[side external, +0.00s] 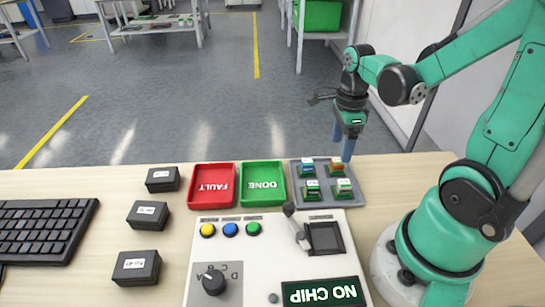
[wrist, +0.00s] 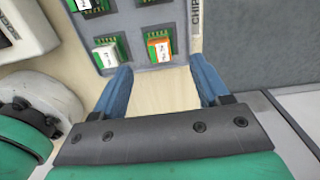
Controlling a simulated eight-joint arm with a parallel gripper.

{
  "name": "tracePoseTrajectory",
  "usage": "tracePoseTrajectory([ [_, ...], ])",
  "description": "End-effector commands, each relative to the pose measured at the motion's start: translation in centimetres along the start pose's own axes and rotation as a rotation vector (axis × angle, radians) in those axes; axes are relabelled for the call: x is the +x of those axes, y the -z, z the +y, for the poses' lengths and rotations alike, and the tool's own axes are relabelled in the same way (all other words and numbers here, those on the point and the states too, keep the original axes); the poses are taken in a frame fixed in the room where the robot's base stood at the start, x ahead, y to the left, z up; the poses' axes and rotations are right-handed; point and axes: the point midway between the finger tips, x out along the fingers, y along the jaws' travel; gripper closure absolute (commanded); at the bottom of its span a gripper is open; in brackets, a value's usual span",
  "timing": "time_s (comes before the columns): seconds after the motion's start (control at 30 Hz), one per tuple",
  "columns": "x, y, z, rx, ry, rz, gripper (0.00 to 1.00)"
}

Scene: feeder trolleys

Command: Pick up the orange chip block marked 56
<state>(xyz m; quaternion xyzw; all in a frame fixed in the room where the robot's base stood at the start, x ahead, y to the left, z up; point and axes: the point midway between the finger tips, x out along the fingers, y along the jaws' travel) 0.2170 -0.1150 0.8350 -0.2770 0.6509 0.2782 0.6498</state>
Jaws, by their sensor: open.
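The orange chip block (side external: 337,165) has a pale top and sits in a green socket at the back right of the grey chip tray (side external: 297,188). In the wrist view it shows as an orange and white block (wrist: 158,47) at the lower right of the tray (wrist: 138,66). Its marking is too small to read. My gripper (side external: 342,143) is open and empty, above the tray's back right edge. In the wrist view its blue fingers (wrist: 163,85) are spread just below the orange block, over bare table, not around it.
A green DONE tray (side external: 263,197) and red FAULT tray (side external: 204,203) stand left. A control box (side external: 240,262) with a lever (side external: 296,230) is in front.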

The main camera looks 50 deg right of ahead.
Motion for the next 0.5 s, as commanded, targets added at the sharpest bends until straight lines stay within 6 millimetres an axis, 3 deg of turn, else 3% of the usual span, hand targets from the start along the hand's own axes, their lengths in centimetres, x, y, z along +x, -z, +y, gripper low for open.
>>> tracePoseTrajectory([
  [0.3, 3.2, -0.1, 0.0, -0.003, 0.002, -0.001, 0.32],
  [0.5, 4.1, 0.0, 0.1, -0.004, 0.003, -0.001, 0.32],
])
